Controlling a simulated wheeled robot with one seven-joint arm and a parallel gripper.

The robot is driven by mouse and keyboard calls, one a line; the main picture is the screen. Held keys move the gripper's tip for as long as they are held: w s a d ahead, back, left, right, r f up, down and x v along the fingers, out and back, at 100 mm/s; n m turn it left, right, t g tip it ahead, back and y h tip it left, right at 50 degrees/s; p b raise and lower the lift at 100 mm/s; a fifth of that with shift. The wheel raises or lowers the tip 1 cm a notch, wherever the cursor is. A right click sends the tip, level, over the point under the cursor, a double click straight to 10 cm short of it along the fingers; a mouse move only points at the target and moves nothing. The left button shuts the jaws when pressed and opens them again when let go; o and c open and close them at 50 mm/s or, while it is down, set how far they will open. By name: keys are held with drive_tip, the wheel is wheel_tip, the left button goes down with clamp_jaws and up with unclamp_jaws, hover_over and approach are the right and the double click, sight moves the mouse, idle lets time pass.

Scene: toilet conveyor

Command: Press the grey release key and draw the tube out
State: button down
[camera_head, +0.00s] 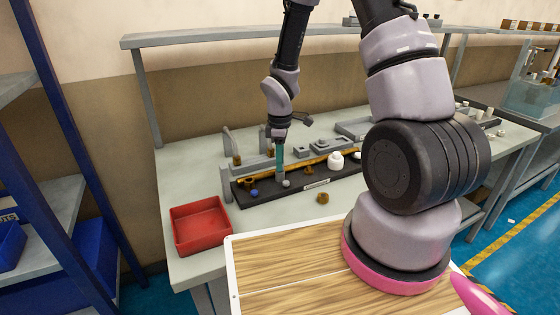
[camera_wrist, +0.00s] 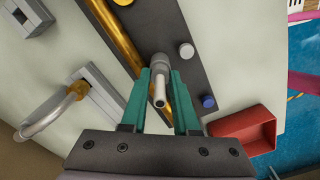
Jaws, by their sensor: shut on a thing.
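My gripper (camera_head: 280,172) points down over the left part of a black board (camera_head: 345,174). In the wrist view its teal fingers (camera_wrist: 161,80) are shut on a slim grey tube (camera_wrist: 158,97), whose open end faces the camera. The tube's far end meets a wider grey fitting (camera_wrist: 160,62) on the board; I cannot tell whether it is seated there. A round grey key (camera_wrist: 186,50) stands beside the fitting, apart from the fingers. It also shows in the head view (camera_head: 286,183). A blue key (camera_wrist: 208,102) is nearby.
A red bin (camera_head: 200,203) stands at the table's front left. A brass pipe (camera_wrist: 115,35) runs along the board. A white round part (camera_head: 336,161) stands to the right, and a loose brass part (camera_head: 323,198) lies in front. A shelf (camera_head: 230,37) spans the back.

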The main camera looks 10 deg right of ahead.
drive_tip(key=shift+r, duration=0.65)
idle(0.8)
drive_tip(key=shift+r, duration=1.95)
drive_tip(key=shift+s, duration=0.15)
